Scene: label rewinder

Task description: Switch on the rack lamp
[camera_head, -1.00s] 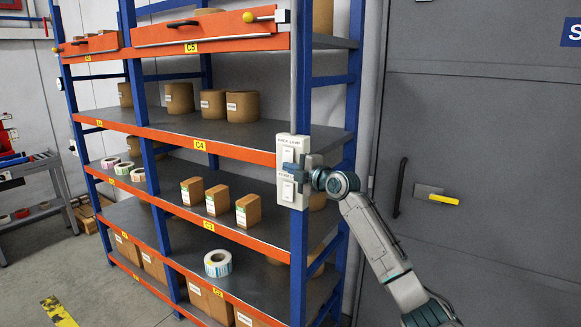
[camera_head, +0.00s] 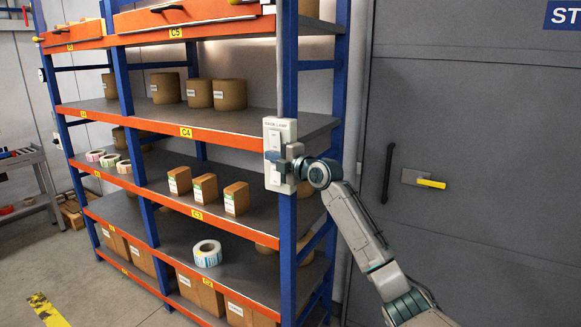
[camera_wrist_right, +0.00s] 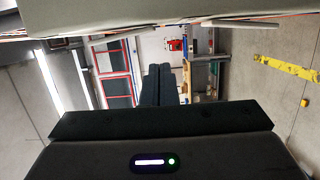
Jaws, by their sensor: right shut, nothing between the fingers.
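The rack lamp's white switch box (camera_head: 281,131) is mounted on the front blue post of the rack, with lettering at its top and light rocker plates on its face. My right gripper (camera_head: 271,157) reaches in from the right and lies across the middle of the box. It is shut and empty, and its fingers hide part of the switch face. I cannot tell whether the fingertips touch a rocker. In the right wrist view the dark shut fingers (camera_wrist_right: 158,85) point away from the camera. My left gripper is not in view.
The blue and orange rack (camera_head: 200,131) carries brown rolls, small boxes and a label roll (camera_head: 207,254) on its shelves. A grey door (camera_head: 480,150) with a dark handle (camera_head: 388,173) and a yellow lever (camera_head: 431,184) stands at the right. Open floor lies at the lower left.

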